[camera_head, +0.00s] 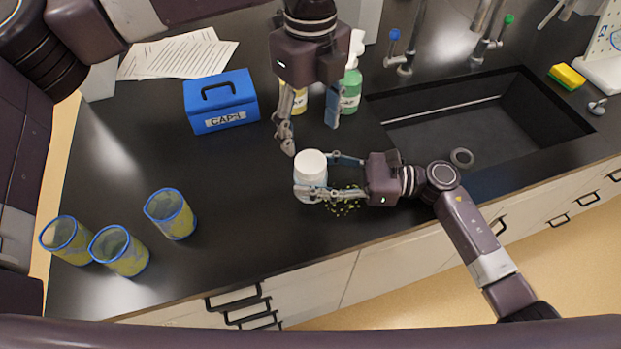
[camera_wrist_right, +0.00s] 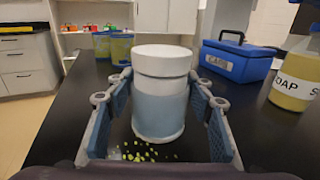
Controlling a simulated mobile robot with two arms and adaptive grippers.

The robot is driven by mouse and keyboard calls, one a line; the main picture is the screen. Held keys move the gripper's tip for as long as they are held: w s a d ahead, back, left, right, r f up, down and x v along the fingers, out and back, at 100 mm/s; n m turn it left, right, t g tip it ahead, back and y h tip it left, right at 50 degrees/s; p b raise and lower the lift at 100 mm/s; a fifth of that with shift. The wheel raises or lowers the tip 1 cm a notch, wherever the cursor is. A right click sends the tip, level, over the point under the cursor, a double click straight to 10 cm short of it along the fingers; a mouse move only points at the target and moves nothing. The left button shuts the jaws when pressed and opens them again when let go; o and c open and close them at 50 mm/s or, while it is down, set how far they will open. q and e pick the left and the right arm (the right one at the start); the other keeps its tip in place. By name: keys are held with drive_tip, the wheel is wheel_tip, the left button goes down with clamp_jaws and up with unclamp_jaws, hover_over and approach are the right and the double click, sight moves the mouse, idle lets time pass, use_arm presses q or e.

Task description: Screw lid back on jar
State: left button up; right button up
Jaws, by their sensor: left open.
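The jar (camera_head: 311,178) stands upright near the front of the dark counter, with its white lid (camera_head: 311,160) on top. In the right wrist view the jar (camera_wrist_right: 159,112) is pale grey-blue and the lid (camera_wrist_right: 162,58) sits level on it; I cannot tell whether the thread is engaged. My right gripper (camera_head: 315,176) reaches in from the right with one finger on each side of the jar, and its fingertips appear to touch the sides. My left gripper (camera_head: 311,138) points down, open and empty, just behind and above the lid.
Small yellow-green pellets (camera_head: 347,203) lie beside the jar. A blue box (camera_head: 220,104) labelled CAPS stands behind left, and soap bottles (camera_head: 350,88) stand behind my left gripper. Several yellow beakers with blue rims (camera_head: 171,214) stand front left. A sink (camera_head: 465,122) is at right.

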sight(311, 162)
clamp_jaws()
use_arm(q)
drive_tip(key=n, duration=0.4)
idle(0.4)
drive_tip(key=shift+f, duration=4)
